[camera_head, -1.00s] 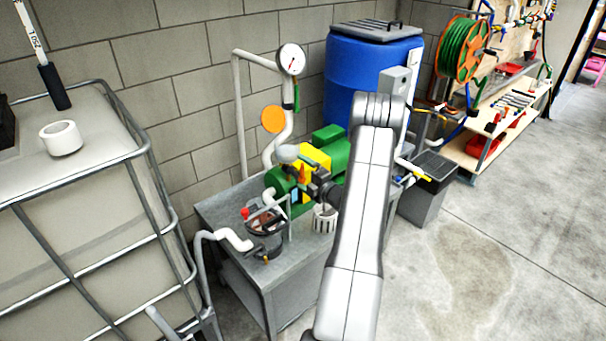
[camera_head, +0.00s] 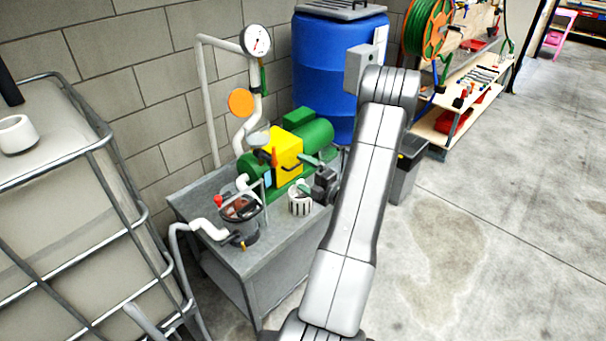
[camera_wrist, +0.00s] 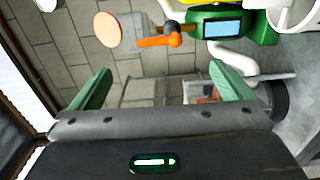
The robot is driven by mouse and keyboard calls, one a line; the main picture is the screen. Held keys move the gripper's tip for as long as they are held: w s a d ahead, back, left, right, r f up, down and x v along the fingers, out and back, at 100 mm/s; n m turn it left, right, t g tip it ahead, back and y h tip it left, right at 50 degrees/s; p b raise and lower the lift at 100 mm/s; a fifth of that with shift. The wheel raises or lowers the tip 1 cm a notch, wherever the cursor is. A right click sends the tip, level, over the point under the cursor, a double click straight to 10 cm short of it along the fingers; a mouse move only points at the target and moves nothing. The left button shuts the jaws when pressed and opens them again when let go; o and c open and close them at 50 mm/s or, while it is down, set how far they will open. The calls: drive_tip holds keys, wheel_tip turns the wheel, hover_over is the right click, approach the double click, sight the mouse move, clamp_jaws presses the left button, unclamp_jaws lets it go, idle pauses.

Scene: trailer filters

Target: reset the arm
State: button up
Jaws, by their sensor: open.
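My gripper (camera_head: 303,173) is at the end of my grey arm, in front of the green and yellow pump (camera_head: 286,148) in the head view. In the wrist view my gripper (camera_wrist: 164,88) has its two green fingers wide apart, with nothing held between them. The pump's green body with a blue screen (camera_wrist: 222,28) shows at the top of that view. An orange handle (camera_wrist: 160,41) is beyond the fingers. My arm hides part of the scene behind it.
A grey bench (camera_head: 245,268) carries the pump, an open strainer pot (camera_head: 240,213) and a white slotted basket (camera_head: 299,203). A gauge (camera_head: 256,40) stands on white pipe. A blue barrel (camera_head: 315,66) is behind; a caged tank (camera_head: 75,200) is at left. The right floor (camera_head: 500,250) is clear.

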sight(275, 156)
drive_tip(key=shift+w+a, duration=0.1)
drive_tip(key=shift+a, duration=0.05)
drive_tip(key=p+x, duration=0.1)
drive_tip(key=x, duration=1.2)
drive_tip(key=shift+w+a, duration=0.2)
